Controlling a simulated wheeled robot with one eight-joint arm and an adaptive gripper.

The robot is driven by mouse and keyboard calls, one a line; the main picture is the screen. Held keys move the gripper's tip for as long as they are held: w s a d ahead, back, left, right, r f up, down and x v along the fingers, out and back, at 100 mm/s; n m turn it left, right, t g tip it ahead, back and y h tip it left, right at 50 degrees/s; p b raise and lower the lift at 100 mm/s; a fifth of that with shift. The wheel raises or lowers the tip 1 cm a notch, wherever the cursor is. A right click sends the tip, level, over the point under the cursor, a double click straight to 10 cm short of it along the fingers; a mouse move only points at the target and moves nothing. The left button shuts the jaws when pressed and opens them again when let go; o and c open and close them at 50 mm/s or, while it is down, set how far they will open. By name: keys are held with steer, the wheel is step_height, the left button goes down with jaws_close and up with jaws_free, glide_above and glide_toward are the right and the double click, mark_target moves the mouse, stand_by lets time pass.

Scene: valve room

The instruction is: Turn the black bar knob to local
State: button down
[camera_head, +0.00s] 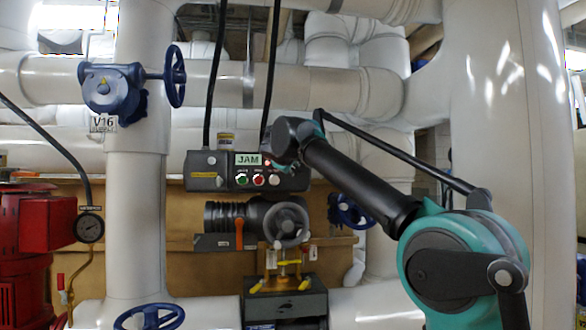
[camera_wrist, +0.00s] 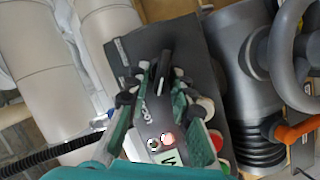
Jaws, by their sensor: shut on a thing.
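The black bar knob (camera_wrist: 161,68) stands on the dark grey control box (camera_wrist: 192,52), between my fingertips in the wrist view. My gripper (camera_wrist: 155,88) is shut on it, with green-padded fingers on either side. White lettering (camera_wrist: 144,112) on the box shows between the fingers, partly covered. In the head view my gripper (camera_head: 284,150) is at the upper right of the control box (camera_head: 207,170), and the knob is hidden behind it. The exact angle of the knob is hard to tell.
The box has a green JAM display (camera_head: 248,160) and green (camera_head: 242,180), red (camera_head: 258,180) and white (camera_head: 274,180) buttons. A grey handwheel (camera_head: 290,222) and an orange lever (camera_head: 239,233) sit just below. Black cables rise from the box top.

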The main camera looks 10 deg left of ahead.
stand_by(0.5)
steer(key=c, duration=1.6)
jaws_free()
steer(key=shift+w+f, duration=0.1)
steer(key=shift+w, duration=0.05)
steer(key=s+r, duration=0.2)
steer(key=s, duration=0.9)
steer(key=shift+s+a+r, duration=0.2)
steer(key=shift+s+a, duration=0.15)
steer(key=shift+s, duration=0.05)
